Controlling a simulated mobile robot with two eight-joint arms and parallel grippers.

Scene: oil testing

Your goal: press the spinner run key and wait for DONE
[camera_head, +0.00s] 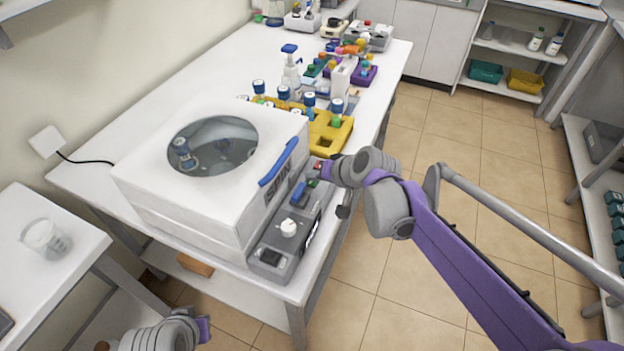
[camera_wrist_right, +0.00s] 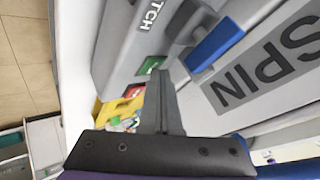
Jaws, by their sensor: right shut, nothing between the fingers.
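The spinner (camera_head: 170,185) is a white box with a round window in its lid, a blue handle (camera_head: 279,162) and SPIN lettering. Tubes with blue caps show through the window. A grey control panel (camera_head: 262,240) runs along its right side, with a white knob (camera_head: 289,228) and a small dark display (camera_head: 271,257), its text unreadable. A green key (camera_wrist_right: 150,66) and a red key (camera_wrist_right: 134,91) sit at the panel's far end. My right gripper (camera_wrist_right: 163,82) is shut and empty, its fingertips close to the green key; contact cannot be told. My left gripper's fingers are not visible.
A yellow rack (camera_head: 328,137) with blue-capped tubes stands just behind the spinner. A pump bottle (camera_head: 291,72) and other lab items stand farther back. A side table (camera_head: 30,275) with a beaker (camera_head: 46,238) is at left. Open tiled floor lies right of the bench.

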